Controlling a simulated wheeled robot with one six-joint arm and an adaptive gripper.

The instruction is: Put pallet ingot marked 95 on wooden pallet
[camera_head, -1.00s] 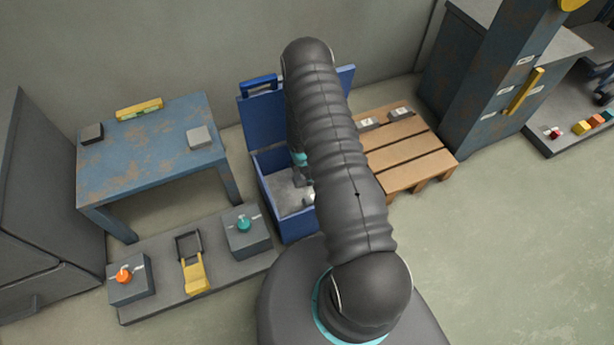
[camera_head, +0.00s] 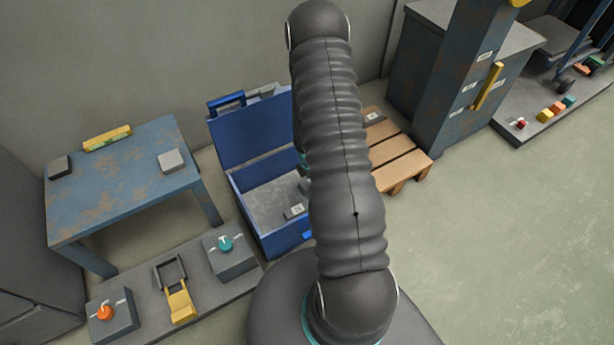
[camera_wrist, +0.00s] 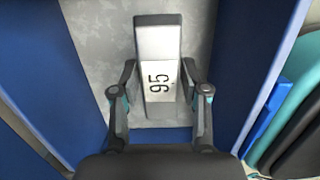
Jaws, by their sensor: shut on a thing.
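The ingot marked 95 (camera_wrist: 158,78) is a pale grey bar with a white label, between the fingers of my gripper (camera_wrist: 160,68) in the wrist view. My gripper is shut on it, over the grey floor of the blue chest (camera_head: 268,246); I cannot tell whether the ingot touches that floor. In the head view my arm hides most of the gripper and this ingot. The wooden pallet (camera_head: 404,164) stands right of the chest, partly behind my arm. A labelled ingot (camera_head: 372,117) lies at its back.
A blue table (camera_head: 120,195) and a low platform with switches (camera_head: 205,290) are at left. A rusty blue cabinet (camera_head: 430,95) stands behind the pallet.

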